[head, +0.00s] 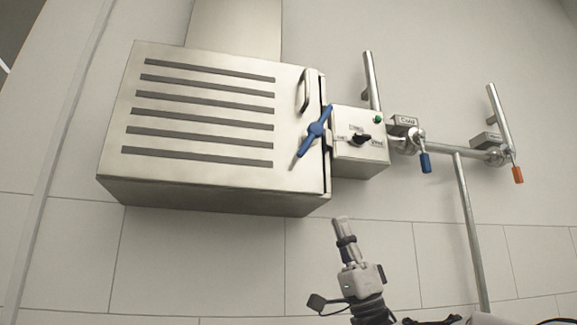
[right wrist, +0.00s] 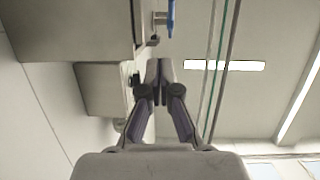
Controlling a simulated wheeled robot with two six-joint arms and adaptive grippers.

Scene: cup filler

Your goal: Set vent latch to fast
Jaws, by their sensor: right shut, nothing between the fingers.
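In the right wrist view the blue lever (right wrist: 171,16) shows at the top. A small control box (head: 352,172) with a black knob (head: 361,139) and a green button stands right of the latch; its labels are too small to read surely. My right gripper (head: 341,220) is shut and empty, below the control box and apart from it. My left gripper is not in view.
Pipes with a blue-handled valve (head: 425,162) and an orange-handled valve (head: 517,174) run along the wall at right. A vertical pipe (head: 470,235) drops to the lower right. A handle (head: 303,92) sits above the latch. The wall below the vent box is clear.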

